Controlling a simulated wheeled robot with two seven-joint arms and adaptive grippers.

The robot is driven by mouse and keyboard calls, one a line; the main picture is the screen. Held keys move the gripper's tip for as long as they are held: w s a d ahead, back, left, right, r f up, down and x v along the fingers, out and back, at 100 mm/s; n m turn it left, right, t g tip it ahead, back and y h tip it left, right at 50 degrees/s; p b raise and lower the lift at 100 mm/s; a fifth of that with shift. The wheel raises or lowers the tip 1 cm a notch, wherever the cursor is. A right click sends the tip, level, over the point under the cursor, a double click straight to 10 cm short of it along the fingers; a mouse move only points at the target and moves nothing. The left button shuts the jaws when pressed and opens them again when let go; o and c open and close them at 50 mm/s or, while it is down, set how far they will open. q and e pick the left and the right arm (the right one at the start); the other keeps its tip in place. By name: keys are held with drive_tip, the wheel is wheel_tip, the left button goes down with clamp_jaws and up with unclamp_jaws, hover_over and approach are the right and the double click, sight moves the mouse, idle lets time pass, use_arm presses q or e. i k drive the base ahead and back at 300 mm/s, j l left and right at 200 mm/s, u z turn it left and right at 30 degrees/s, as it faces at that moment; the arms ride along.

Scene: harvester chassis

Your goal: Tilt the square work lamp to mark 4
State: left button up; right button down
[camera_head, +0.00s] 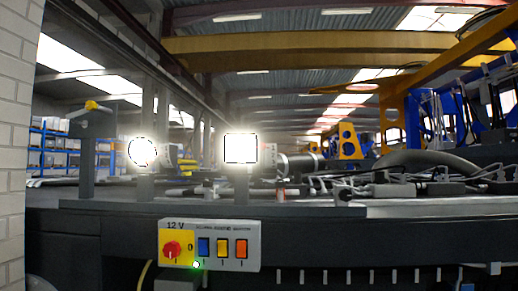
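The square work lamp (240,149) is lit bright white and stands on a short grey post near the middle of the chassis. Its glare hides any tilt scale or marks, and I cannot read its angle. A round lamp (142,152), also lit, stands to its left on its own post. Neither of my grippers is in this view.
A 12 V panel (209,245) on the chassis front has a red rotary knob (172,249), blue and orange switches, and a green light. Hoses and cables lie at right.

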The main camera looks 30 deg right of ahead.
sight(240, 149)
drive_tip(key=i+z, duration=0.1)
drive_tip(key=z, duration=0.25)
drive_tip(key=i+z, duration=0.1)
drive_tip(key=z, duration=0.3)
drive_tip(key=i+z, duration=0.1)
drive_tip(key=z, duration=0.25)
